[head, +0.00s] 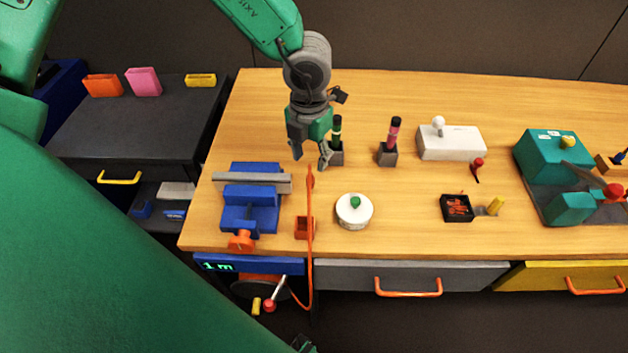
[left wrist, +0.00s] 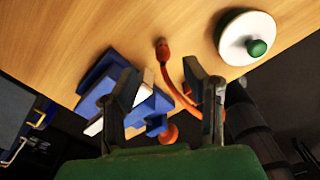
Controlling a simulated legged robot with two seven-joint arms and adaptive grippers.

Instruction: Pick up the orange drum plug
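The orange drum plug (head: 310,181) lies on the wooden bench at the end of an orange cable, just right of the blue vise. It also shows in the left wrist view (left wrist: 162,47), beyond my fingertips. The cable runs toward me across the bench and over the front edge to a drum (head: 262,288) below. My left gripper (head: 311,162) points down just above and behind the plug, apart from it. Its two fingers are spread with nothing between them, as the left wrist view (left wrist: 160,75) also shows. My right gripper is not seen.
The blue vise (head: 250,208) stands close on the left. A small orange holder (head: 302,228) sits beside the cable. A white round tub (head: 354,211) with a green knob stands to the right. Two upright markers in grey blocks (head: 388,155) stand near the gripper.

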